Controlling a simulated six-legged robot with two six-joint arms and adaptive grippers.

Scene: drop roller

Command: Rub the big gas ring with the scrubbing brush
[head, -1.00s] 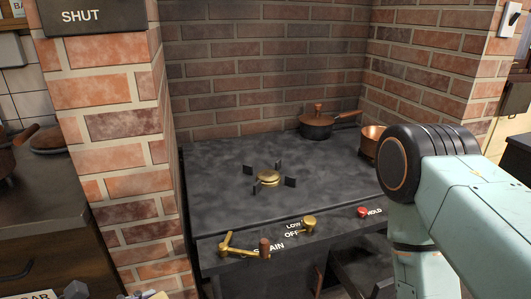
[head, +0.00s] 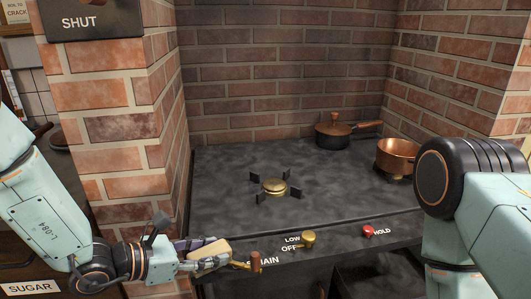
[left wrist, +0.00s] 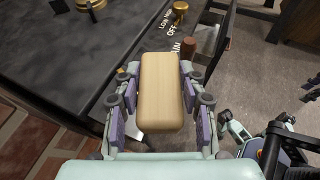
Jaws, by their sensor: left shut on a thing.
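The big gas ring (head: 275,187) is a round brass burner among dark upright pan supports on the black hob (head: 225,170). Its edge also shows at the top of the left wrist view (left wrist: 90,4). My left gripper (head: 212,252) is shut on the scrubbing brush (head: 208,250), whose pale wooden block (left wrist: 161,90) lies between the fingers in the left wrist view. The bristles are hidden. The brush is in front of the hob's front left corner, lower left of the ring and apart from it. My right arm shows at the right; its gripper is not seen.
A brass tap lever with a wooden grip (head: 255,261) is close beside the brush. A brass knob (head: 308,238) and a red knob (head: 368,231) stand on the front panel. A copper pan (head: 398,155) and dark lidded pan (head: 333,135) stand behind. A brick pillar (head: 115,130) is at left.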

